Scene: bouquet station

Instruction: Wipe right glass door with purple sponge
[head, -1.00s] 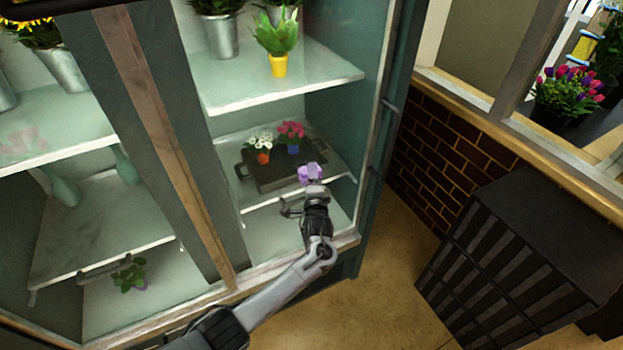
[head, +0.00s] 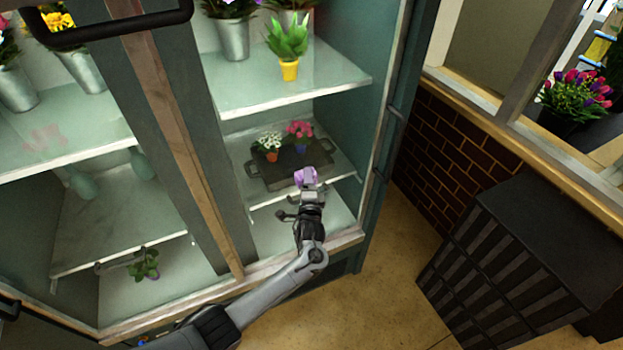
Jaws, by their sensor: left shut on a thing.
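The purple sponge (head: 304,177) is held at the tip of my left gripper (head: 308,188), which is shut on it. The sponge shows in front of the right glass door (head: 330,125), over the lower shelf area; whether it touches the glass I cannot tell. The door has a dark handle (head: 388,140) on its right side. My left arm reaches up from the bottom of the head view. My right gripper is not in view.
Behind the glass, a dark tray (head: 275,172) holds small potted flowers, and a yellow pot (head: 289,70) stands on the shelf above. A smudge (head: 45,138) shows at the left pane. A black slatted bin (head: 510,260) stands at the right. Floor (head: 390,260) between is clear.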

